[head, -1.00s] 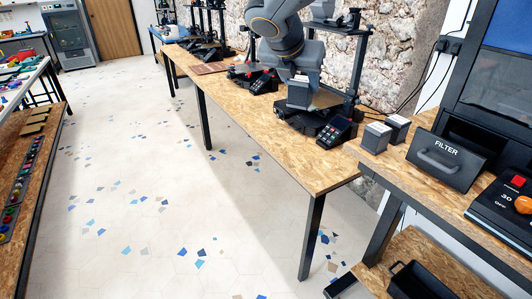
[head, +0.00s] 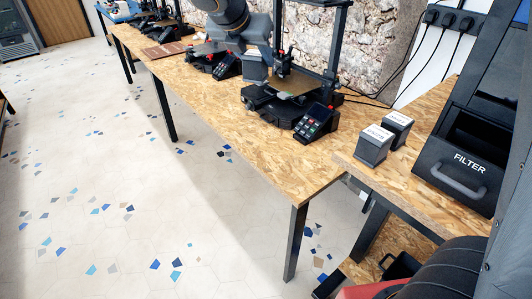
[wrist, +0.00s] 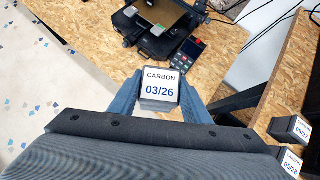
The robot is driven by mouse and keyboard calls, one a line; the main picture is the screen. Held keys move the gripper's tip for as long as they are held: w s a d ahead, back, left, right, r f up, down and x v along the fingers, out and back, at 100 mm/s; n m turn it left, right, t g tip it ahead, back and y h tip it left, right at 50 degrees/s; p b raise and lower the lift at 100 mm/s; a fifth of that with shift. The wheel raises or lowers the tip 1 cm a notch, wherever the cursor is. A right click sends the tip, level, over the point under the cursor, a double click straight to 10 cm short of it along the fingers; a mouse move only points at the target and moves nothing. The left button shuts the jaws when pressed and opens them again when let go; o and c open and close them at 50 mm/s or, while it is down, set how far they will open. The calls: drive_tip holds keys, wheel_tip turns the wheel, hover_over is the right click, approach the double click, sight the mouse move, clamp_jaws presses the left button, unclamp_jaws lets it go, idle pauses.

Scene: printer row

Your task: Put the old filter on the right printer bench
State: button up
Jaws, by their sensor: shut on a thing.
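The old filter (wrist: 159,92) is a small box with a white top reading CARBON 03/26. In the wrist view my gripper (wrist: 159,78) is shut on it, with a bluish finger on each side. In the head view the filter (head: 255,68) is dark-sided and shows by the right printer (head: 287,96), below my arm; the fingers there are hard to make out. The right printer bench (head: 225,105) has a speckled wood top. The filter appears held above it; the gap beneath is hidden.
Two other carbon filters (head: 372,146) (head: 394,130) stand on the adjoining bench at the right, beside a black drawer marked FILTER (head: 462,172). A keypad (head: 314,122) sits in front of the right printer. Bare wood (head: 290,165) lies along the bench front.

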drive_tip(key=shift+w+d+f+m+g+h+b, duration=0.6)
drive_tip(key=shift+w+f+m+b, duration=0.6)
drive_tip(key=shift+f, duration=4.6)
drive_tip(key=shift+w+d+f+m+g+h+b, duration=0.35)
drive_tip(key=shift+w+f+m+h+b, duration=0.8)
drive_tip(key=shift+f, duration=4.65)
drive_tip(key=shift+w+d+f+m+g+h+b, duration=0.15)
drive_tip(key=shift+w+d+f+m+g+b, duration=0.95)
drive_tip(key=shift+f, duration=4.7)
drive_tip(key=shift+w+a+f+n+t+b, duration=0.15)
drive_tip(key=shift+w+a+n+t+b, duration=0.1)
drive_tip(key=shift+w+a+t+b, duration=0.35)
drive_tip(key=o, duration=1.4)
drive_tip(key=shift+a, duration=0.15)
drive_tip(key=shift+r, duration=0.2)
drive_tip(key=b+v, duration=0.1)
drive_tip(key=v, duration=1.1)
